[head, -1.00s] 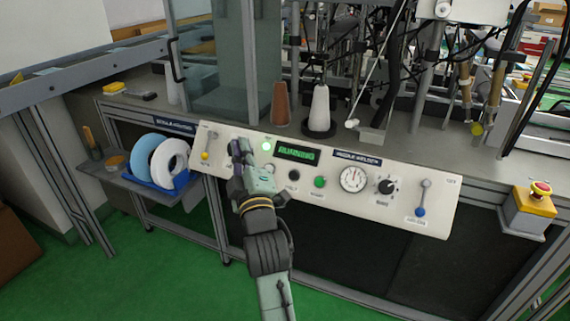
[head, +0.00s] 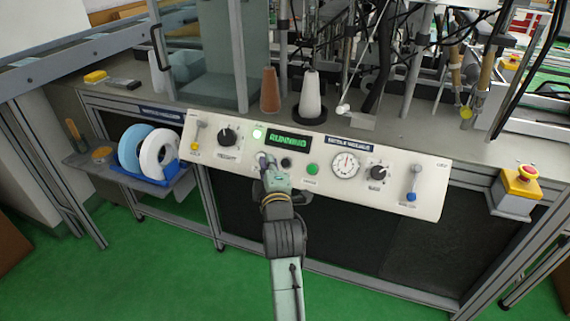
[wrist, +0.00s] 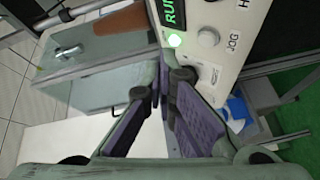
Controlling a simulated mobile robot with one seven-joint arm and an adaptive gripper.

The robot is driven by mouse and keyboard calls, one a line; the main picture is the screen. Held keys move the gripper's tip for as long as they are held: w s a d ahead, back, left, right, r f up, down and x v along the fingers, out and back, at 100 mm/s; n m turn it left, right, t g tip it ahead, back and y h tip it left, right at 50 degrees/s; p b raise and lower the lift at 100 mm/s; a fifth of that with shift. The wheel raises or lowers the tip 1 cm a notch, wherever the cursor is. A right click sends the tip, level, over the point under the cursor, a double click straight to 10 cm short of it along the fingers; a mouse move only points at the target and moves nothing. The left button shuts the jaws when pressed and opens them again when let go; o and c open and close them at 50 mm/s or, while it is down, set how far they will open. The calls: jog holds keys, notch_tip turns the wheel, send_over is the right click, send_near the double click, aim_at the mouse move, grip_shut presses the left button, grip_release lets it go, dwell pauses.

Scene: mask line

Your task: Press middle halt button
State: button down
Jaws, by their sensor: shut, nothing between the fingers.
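The control panel (head: 330,182) has a row of three buttons below its green "RUNNING" display (head: 288,141). The middle one is a black button (head: 286,162), just right of my gripper (head: 265,160). A green button (head: 312,169) is to its right. The left, white button is mostly hidden by my gripper in the head view; the wrist view shows this white button (wrist: 208,36), labelled "JOG". A label starting with "H" is cut off at the top of the wrist view. My gripper (wrist: 166,82) is shut and empty, close to the panel; I cannot tell whether it touches.
A lit green lamp (head: 258,134), a black height knob (head: 227,136) and a yellow-tipped lever (head: 198,135) are on the panel's left. A gauge (head: 345,164), another knob (head: 378,173) and a blue-tipped lever (head: 413,183) are on its right. A red button (head: 527,172) tops a yellow box.

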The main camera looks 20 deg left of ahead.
jog(key=w+f+b, duration=0.2)
jog(key=w, duration=0.1)
jog(key=w+f+b, duration=0.2)
jog(key=w+f, duration=0.1)
jog(key=shift+w+d, duration=0.1)
jog(key=shift+f, duration=0.1)
dwell(1.4)
jog(key=shift+w+f+b, duration=0.2)
jog(key=shift+w+b, duration=0.1)
jog(key=shift+w+f+b, duration=0.3)
jog(key=shift+w+b, duration=0.05)
dwell(0.9)
jog(key=shift+s+r+p, duration=0.4)
jog(key=shift+s+r, duration=0.1)
jog(key=shift+s, duration=0.15)
jog(key=shift+s+r+p, duration=0.65)
jog(key=shift+s+r, duration=0.15)
jog(key=shift+s, duration=0.2)
jog(key=shift+s+r+p, duration=0.65)
jog(key=shift+s+r, duration=0.15)
jog(key=shift+s, duration=0.15)
